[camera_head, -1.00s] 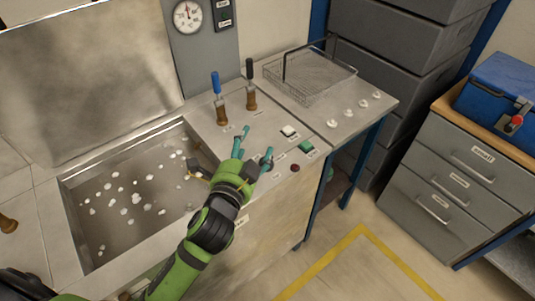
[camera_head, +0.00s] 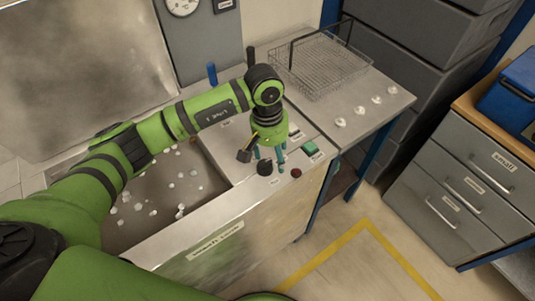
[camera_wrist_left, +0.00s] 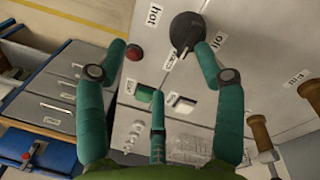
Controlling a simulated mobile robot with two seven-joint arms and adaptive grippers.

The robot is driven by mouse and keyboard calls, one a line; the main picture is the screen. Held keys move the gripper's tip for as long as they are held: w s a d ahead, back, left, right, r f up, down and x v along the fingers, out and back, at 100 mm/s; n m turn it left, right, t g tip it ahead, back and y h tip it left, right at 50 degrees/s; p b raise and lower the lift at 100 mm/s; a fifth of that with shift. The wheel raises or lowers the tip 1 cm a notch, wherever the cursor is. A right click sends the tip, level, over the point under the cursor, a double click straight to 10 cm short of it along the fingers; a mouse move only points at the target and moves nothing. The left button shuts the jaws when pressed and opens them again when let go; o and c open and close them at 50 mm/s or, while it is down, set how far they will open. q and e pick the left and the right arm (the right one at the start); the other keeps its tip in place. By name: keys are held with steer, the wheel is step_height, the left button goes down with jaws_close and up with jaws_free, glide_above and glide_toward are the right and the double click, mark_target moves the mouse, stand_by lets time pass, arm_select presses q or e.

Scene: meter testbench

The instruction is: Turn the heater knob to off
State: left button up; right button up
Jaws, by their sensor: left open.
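The heater knob (camera_head: 265,167) is round and black, on the front part of the bench's metal panel. In the left wrist view, the knob (camera_wrist_left: 187,30) is near the top, between a "hot" label (camera_wrist_left: 154,14) and an "off" label (camera_wrist_left: 218,42). Its narrow end points down the picture, between the two labels. My left gripper (camera_head: 270,156) points down over the panel beside the knob. In the left wrist view, its teal fingers (camera_wrist_left: 158,62) are spread and empty. The right finger's tip overlaps the knob's edge; I cannot tell if they touch. My right gripper is not in view.
A red button (camera_head: 296,173) and a green switch (camera_head: 310,148) lie right of the gripper. A wire basket (camera_head: 320,65) stands behind, with several white knobs (camera_head: 340,122) in front. A sunken basin with white pieces (camera_head: 180,211) lies left. Upright handles (camera_wrist_left: 258,132) stand on the panel.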

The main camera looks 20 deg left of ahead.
mark_target(265, 162)
arm_select(q)
steer(key=shift+w+a+r+y, duration=0.1)
steer(key=shift+w+a+y, duration=0.15)
steer(key=shift+a, duration=0.3)
steer(key=shift+w+a+r+y, duration=0.1)
steer(key=shift+a+y, duration=0.15)
steer(key=shift+a, duration=0.25)
steer(key=shift+a+f, duration=0.2)
steer(key=shift+a, duration=0.1)
step_height(265, 162, down, 6)
steer(key=p, duration=0.3)
steer(key=shift+s+r, duration=0.15)
steer(key=shift+f, duration=0.4)
steer(key=c, duration=1.2)
